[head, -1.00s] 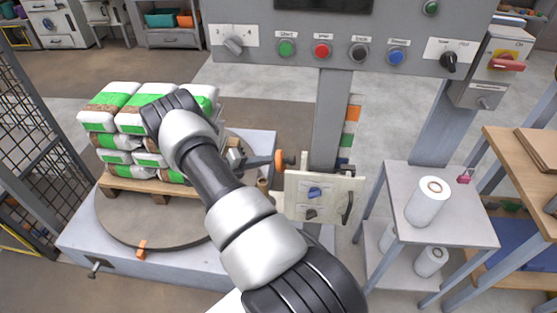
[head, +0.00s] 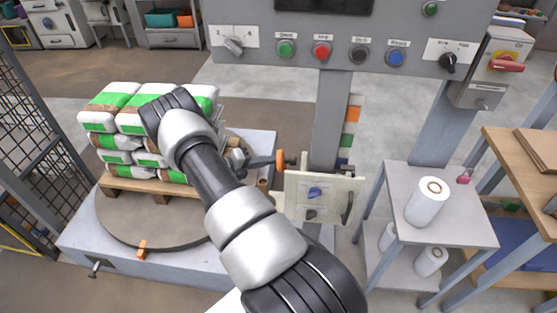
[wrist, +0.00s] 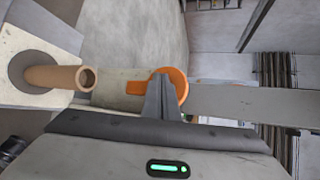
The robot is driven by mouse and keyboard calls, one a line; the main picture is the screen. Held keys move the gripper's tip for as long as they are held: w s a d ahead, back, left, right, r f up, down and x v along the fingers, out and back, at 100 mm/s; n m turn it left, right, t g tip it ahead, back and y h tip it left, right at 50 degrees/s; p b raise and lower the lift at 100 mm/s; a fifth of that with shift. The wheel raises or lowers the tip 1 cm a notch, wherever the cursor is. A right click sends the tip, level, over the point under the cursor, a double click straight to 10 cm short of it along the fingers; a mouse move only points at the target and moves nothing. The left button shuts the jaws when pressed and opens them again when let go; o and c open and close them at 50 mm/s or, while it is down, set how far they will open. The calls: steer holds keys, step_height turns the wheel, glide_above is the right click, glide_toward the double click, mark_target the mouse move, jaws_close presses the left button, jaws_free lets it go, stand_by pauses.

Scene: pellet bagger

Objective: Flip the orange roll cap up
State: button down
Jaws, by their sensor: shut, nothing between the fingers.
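The orange roll cap (head: 280,161) shows in the head view just left of the grey column, beside the tip of my arm. In the wrist view the cap (wrist: 180,84) is an orange ring with a flat tab pointing left. My gripper (wrist: 161,80) is shut and empty, its fingers in front of the cap and hiding part of it. I cannot tell whether they touch it. My arm hides much of the area around the gripper in the head view.
A brown tube (wrist: 60,78) sticks out at the left in the wrist view. A pale panel with blue and dark knobs (head: 325,197) stands right of my arm. Stacked bags (head: 112,105) lie on a pallet at left. A side table (head: 455,228) with a white roll stands right.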

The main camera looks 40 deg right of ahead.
steer(key=shift+s+d, duration=0.2)
steer(key=shift+s, duration=0.05)
steer(key=shift+w+a+f, duration=0.1)
stand_by(0.5)
steer(key=shift+w+a+b, duration=0.5)
steer(key=shift+w, duration=0.1)
steer(key=w+a+b, duration=0.1)
steer(key=w, duration=0.1)
steer(key=w+a+b, duration=0.1)
steer(key=a+b, duration=0.1)
steer(key=shift+w+a+f, duration=0.15)
steer(key=shift+w+f, duration=0.2)
stand_by(0.5)
